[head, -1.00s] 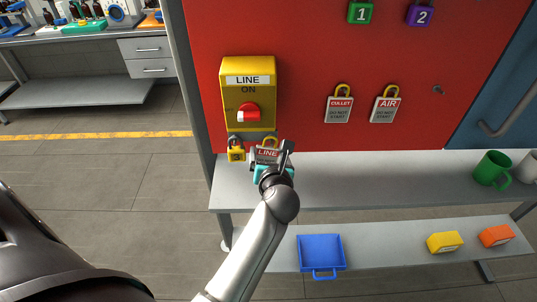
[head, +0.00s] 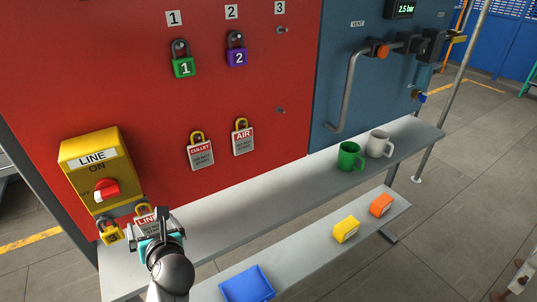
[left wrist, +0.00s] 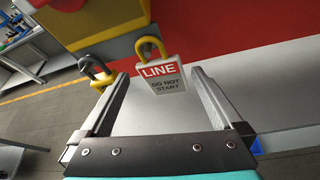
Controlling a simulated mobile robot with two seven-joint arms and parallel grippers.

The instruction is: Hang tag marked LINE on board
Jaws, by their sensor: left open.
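The LINE tag (head: 146,221), red and white with a yellow loop, hangs below the yellow LINE ON switch box (head: 97,170). In the left wrist view the tag (left wrist: 163,75) hangs upright, slightly tilted, between the fingertips. My left gripper (left wrist: 160,80) is open, with a finger on either side of the tag and gaps visible. In the head view the gripper (head: 160,222) partly covers the tag. The red board (head: 240,80) carries the CULLET tag (head: 201,152) and AIR tag (head: 243,138). A bare peg (head: 281,110) is right of AIR. My right gripper is out of view.
A yellow padlock (head: 110,232) hangs just left of the LINE tag. Green and purple padlocks hang higher on the board. A shelf (head: 290,190) below holds a green mug (head: 350,156) and white mug (head: 379,143). The lower shelf holds a blue tray (head: 247,284) and two small boxes.

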